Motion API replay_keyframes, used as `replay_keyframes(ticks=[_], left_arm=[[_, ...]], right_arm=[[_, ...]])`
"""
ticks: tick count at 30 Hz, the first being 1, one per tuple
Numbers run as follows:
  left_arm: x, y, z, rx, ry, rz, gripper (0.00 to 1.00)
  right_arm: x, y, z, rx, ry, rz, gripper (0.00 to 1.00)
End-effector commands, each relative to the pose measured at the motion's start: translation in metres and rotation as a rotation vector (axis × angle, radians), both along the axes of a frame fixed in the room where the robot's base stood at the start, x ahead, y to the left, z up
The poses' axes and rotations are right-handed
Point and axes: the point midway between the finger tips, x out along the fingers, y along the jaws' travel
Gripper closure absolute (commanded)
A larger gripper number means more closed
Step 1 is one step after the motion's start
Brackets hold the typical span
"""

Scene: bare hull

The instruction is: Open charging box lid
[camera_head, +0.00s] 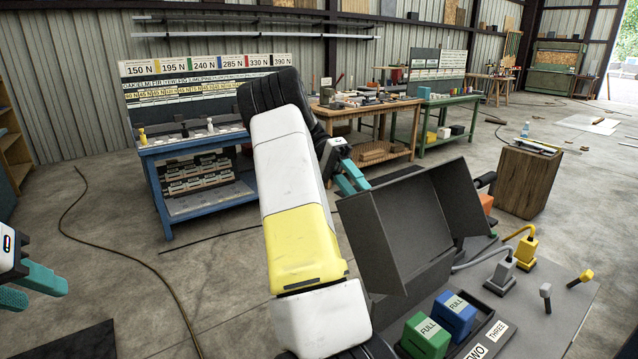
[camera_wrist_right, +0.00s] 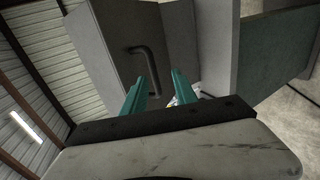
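The charging box lid (camera_head: 405,225) is a dark grey hollow shell at centre right. It stands raised and tilted, its inside facing the head camera. In the right wrist view, a grey panel (camera_wrist_right: 190,35) carries a dark bar handle (camera_wrist_right: 150,68). My right gripper (camera_head: 352,178) is at the lid's far left edge in the head view, partly hidden by my arm. In the wrist view its teal fingers (camera_wrist_right: 162,76) are apart, with the handle just beyond the tips; contact is unclear. My left gripper (camera_head: 45,292) is open and empty at the left edge, far from the lid.
A green FULL block (camera_head: 427,338) and a blue FULL block (camera_head: 455,313) sit in a dark tray (camera_head: 490,338) in front of the lid. Grey (camera_head: 501,275) and yellow (camera_head: 526,250) plugs with cables stand to the right. A blue workbench (camera_head: 200,150) stands behind; a cable crosses the floor.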

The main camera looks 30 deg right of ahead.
Motion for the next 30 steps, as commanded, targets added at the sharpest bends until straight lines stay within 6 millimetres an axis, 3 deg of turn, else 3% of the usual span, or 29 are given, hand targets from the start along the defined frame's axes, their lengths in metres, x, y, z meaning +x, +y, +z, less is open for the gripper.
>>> replay_keyframes(ticks=[15,30], left_arm=[[0.0,0.0,0.0,0.0,0.0,0.0,0.64],[0.0,0.0,0.0,0.0,0.0,0.0,0.64]], right_arm=[[0.019,0.002,0.011,-0.007,-0.006,0.007,0.66],[0.02,0.003,0.012,-0.007,-0.008,0.007,0.66]])
